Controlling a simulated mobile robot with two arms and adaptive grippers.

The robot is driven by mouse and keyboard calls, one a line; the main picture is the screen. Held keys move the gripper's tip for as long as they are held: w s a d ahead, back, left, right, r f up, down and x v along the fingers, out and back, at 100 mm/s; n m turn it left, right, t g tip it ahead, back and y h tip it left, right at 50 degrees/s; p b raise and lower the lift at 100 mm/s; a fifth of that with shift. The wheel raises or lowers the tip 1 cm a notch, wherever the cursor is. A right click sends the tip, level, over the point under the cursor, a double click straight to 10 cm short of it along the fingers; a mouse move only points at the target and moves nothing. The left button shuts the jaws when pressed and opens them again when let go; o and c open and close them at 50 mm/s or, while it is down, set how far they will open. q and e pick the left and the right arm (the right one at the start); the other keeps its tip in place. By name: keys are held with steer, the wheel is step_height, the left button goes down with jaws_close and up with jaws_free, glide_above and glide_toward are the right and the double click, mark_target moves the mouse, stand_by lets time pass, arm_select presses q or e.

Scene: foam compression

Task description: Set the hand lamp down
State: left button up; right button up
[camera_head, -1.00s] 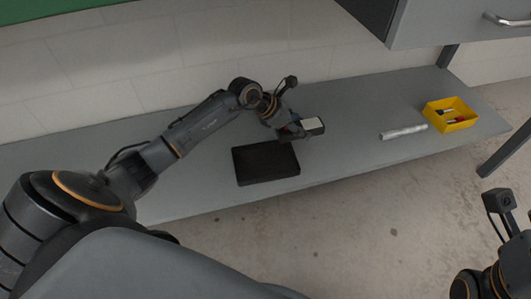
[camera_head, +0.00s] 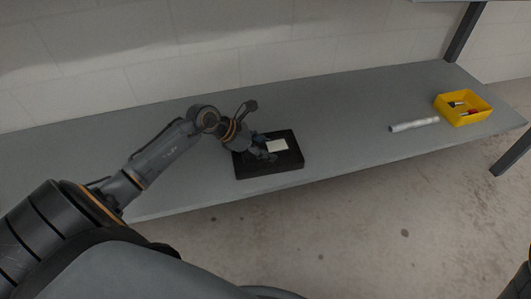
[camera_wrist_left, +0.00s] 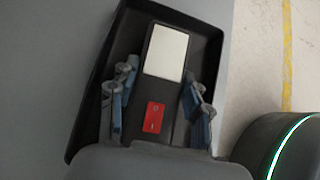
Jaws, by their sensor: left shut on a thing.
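The hand lamp is a dark bar with a pale rectangular face (camera_head: 278,146) and, in the left wrist view, a red switch (camera_wrist_left: 155,116). My left gripper (camera_head: 263,148) is shut on the hand lamp, its fingers on either side of it. I cannot tell whether the lamp touches the pad. In the left wrist view the pad's dark rim (camera_wrist_left: 98,80) shows around the lamp and fingers (camera_wrist_left: 155,108). My right gripper is not in view.
A grey bench (camera_head: 340,110) runs along the tiled wall. A silver tube (camera_head: 414,125) and a yellow bin (camera_head: 463,108) with small items stand at the right. The bench between pad and tube is clear. The bench's front edge is close to the pad.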

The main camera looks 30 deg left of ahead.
arm_select(q)
steer(key=shift+f, duration=0.1)
steer(key=shift+f, duration=0.1)
steer(key=o, duration=1.5)
steer(key=shift+c, duration=0.2)
